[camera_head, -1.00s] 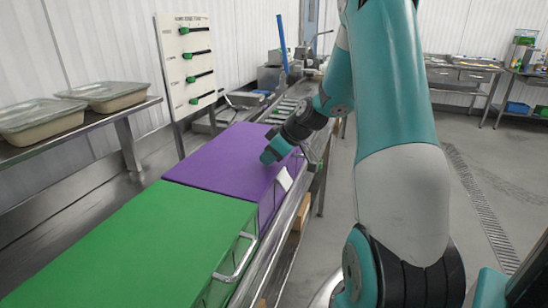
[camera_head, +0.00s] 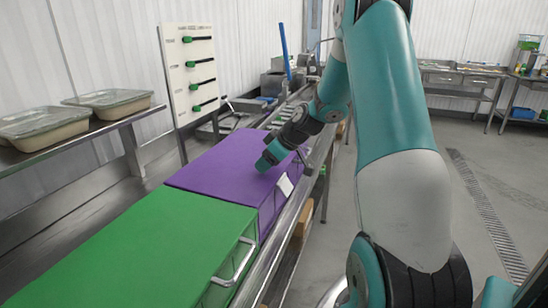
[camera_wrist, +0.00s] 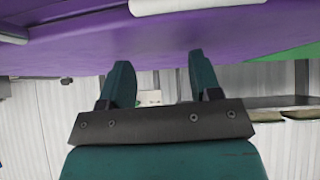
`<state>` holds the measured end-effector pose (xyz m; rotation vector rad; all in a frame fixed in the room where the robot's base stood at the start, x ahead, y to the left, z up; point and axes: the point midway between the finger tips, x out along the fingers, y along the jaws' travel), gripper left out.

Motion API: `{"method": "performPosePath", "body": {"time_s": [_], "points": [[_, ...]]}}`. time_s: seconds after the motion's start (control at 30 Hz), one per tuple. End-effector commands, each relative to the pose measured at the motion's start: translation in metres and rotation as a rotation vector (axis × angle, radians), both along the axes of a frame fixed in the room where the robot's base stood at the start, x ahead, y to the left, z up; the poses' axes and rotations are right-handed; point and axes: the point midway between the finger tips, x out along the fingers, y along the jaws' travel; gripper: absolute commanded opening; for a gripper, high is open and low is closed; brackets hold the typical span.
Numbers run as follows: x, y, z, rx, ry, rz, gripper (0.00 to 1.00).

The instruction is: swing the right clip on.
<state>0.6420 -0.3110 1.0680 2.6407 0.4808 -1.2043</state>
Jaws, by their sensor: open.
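A purple box (camera_head: 215,165) stands on the metal line behind a green box (camera_head: 130,250). A thin metal loop (camera_head: 304,160) shows at the purple box's right side near its far end; I cannot tell whether it is the right clip or how it is set. My gripper (camera_head: 265,163) is low over the purple top, near its right edge, and its fingertips are hard to make out there. In the wrist view my gripper (camera_wrist: 160,65) is open, with nothing between its two teal fingers. The purple surface (camera_wrist: 90,40) fills the top of that view, close to the fingertips.
The green box has a metal handle (camera_head: 236,262). A white board with green-tipped bars (camera_head: 192,75) stands behind, and lidded trays (camera_head: 110,102) sit on a left shelf. The floor at right is open.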

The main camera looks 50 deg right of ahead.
Motion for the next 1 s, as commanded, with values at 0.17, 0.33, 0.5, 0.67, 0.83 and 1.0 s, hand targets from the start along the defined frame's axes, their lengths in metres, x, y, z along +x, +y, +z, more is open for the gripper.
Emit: {"method": "performPosePath", "body": {"time_s": [0.17, 0.33, 0.5, 0.67, 0.83, 1.0], "points": [[-0.022, 0.01, -0.008, 0.035, 0.055, 0.019, 0.81], [-0.044, 0.002, 0.016, 0.035, 0.045, 0.015, 0.81], [-0.061, -0.007, 0.038, 0.034, 0.034, 0.008, 0.81], [-0.068, -0.009, 0.046, 0.033, 0.031, 0.008, 0.81], [-0.067, -0.008, 0.047, 0.033, 0.03, 0.01, 0.81], [-0.067, -0.008, 0.048, 0.046, 0.033, -0.006, 0.81]]}}
